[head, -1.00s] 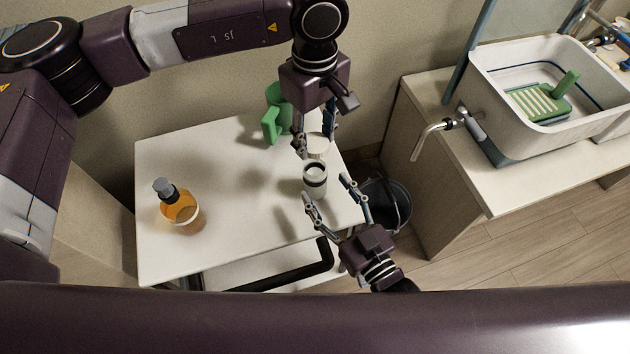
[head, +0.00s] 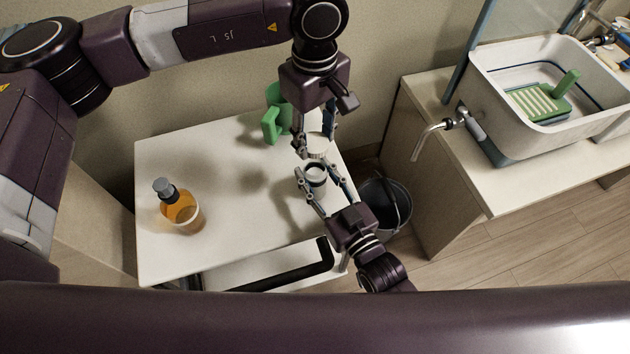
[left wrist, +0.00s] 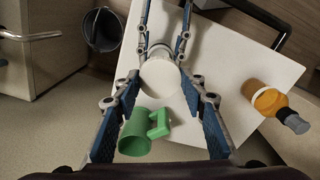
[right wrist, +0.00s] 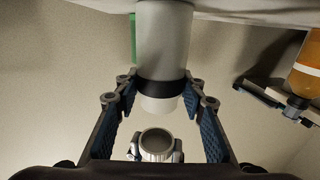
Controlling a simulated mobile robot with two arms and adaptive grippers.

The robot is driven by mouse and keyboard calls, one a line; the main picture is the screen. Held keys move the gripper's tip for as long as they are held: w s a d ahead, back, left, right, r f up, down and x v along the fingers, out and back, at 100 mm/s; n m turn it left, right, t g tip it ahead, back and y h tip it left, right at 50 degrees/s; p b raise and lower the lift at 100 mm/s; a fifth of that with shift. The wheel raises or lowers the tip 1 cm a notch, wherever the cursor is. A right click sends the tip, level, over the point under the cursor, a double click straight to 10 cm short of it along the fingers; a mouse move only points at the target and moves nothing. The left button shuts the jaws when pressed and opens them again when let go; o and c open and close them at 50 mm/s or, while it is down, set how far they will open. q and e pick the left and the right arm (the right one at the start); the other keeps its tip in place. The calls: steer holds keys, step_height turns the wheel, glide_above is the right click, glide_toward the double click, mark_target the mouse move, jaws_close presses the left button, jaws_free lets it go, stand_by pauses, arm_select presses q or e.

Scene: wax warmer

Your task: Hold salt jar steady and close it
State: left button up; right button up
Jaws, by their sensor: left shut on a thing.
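The salt jar (head: 315,182), a pale cylinder with a dark band near its top, stands uncovered near the table's right end. It also shows in the right wrist view (right wrist: 165,45). My left gripper (head: 315,148) is shut on the round whitish lid (left wrist: 160,78), just behind and above the jar. The lid's hollow underside shows in the right wrist view (right wrist: 157,142), apart from the rim. My right gripper (right wrist: 160,88) has its fingers on either side of the jar and looks open, with little gap; contact is hard to tell.
On the white table (head: 220,150) stand an amber pump bottle (head: 180,208) at left and a green mug-like thing (head: 273,120) beside my left gripper. A dark bucket (head: 385,203) stands on the floor at right. A counter with a sink (head: 550,90) is farther right.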

jaws_close()
arm_select(q)
glide_above(315, 167)
steer(key=shift+f, duration=2.5)
steer(key=shift+f, duration=0.1)
steer(key=shift+f, duration=0.8)
steer(key=shift+f, duration=0.6)
